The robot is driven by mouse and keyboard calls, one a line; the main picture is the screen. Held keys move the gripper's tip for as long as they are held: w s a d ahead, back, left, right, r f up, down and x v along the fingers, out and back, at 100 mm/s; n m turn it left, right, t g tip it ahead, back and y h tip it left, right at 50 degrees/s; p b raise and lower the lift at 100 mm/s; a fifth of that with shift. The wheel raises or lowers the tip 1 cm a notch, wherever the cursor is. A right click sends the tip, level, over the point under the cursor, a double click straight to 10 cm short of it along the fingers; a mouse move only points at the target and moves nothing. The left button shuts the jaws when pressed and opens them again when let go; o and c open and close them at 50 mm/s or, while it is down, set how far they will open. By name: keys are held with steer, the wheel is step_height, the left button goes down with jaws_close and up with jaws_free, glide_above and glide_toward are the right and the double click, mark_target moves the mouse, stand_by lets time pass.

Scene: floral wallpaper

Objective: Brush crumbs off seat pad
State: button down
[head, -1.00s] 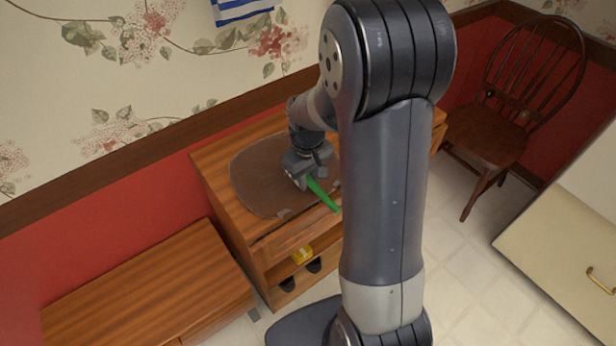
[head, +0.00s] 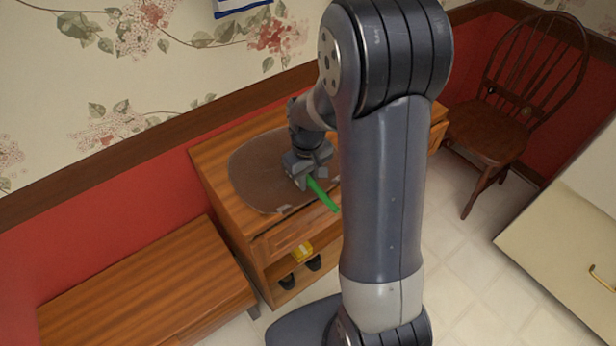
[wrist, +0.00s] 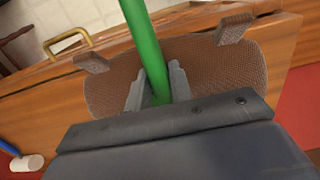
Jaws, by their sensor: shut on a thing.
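The brown seat pad (head: 252,184) lies on top of a wooden cabinet, and its woven surface and two tabs show in the wrist view (wrist: 215,73). My gripper (head: 303,179) is low over the pad, shut on a green handle (head: 323,195). The green handle also stands between the fingers in the wrist view (wrist: 145,45). The brush's bristle end is hidden behind my gripper. I cannot make out any crumbs on the pad. My gripper's fingers (wrist: 157,95) show in front of the pad in the wrist view.
A lower wooden bench (head: 140,290) stands left. A dark chair (head: 490,130) stands right, near a cream cabinet (head: 565,235). Open floor lies between.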

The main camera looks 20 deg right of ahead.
steer(key=shift+w+a+r+p, duration=0.1)
steer(key=shift+w+a+p, duration=0.15)
steer(key=shift+w, duration=0.65)
steer(key=shift+w+a+p, duration=0.15)
steer(key=shift+w+a, duration=0.1)
steer(key=shift+w, duration=0.8)
steer(key=shift+f, duration=0.2)
steer(key=shift+s+d+f+b, duration=0.1)
steer(key=shift+s+d+b, duration=0.15)
steer(key=shift+s, duration=0.8)
steer(key=shift+s+d+f+b, duration=0.1)
steer(key=shift+s+d+b, duration=0.15)
steer(key=shift+s, duration=0.8)
steer(key=shift+w+r+p, duration=0.15)
steer(key=shift+r+p, duration=2.2)
steer(key=shift+r, duration=0.75)
